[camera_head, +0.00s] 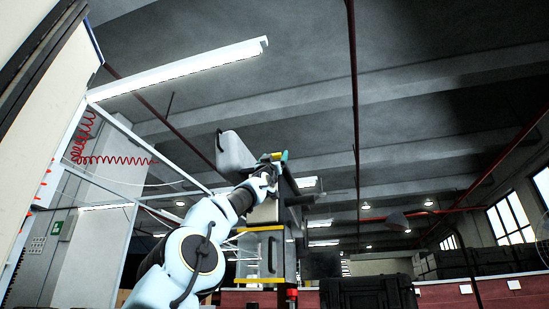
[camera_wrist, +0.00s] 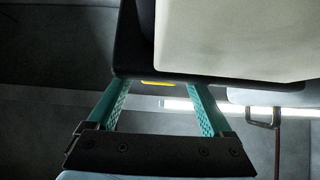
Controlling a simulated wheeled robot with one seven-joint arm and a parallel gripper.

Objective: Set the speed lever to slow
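My gripper (camera_head: 279,158) is raised beside a grey box-shaped machine (camera_head: 264,215) with yellow edge stripes in the head view. In the wrist view, the two teal fingers of my gripper (camera_wrist: 156,88) stand well apart, with nothing visibly held between them. Their tips reach the lower edge of a dark housing with a pale panel (camera_wrist: 235,40), which hides what lies beyond. A small yellow strip (camera_wrist: 158,82) shows between the tips; I cannot tell what it belongs to. I cannot make out the speed lever for certain in either view.
A grey rounded box (camera_head: 234,152) stands just left of my gripper. A white frame (camera_head: 150,148) with red coiled hoses is at left. A dark case (camera_head: 368,294) sits low at right. The space above, under the ceiling, looks free.

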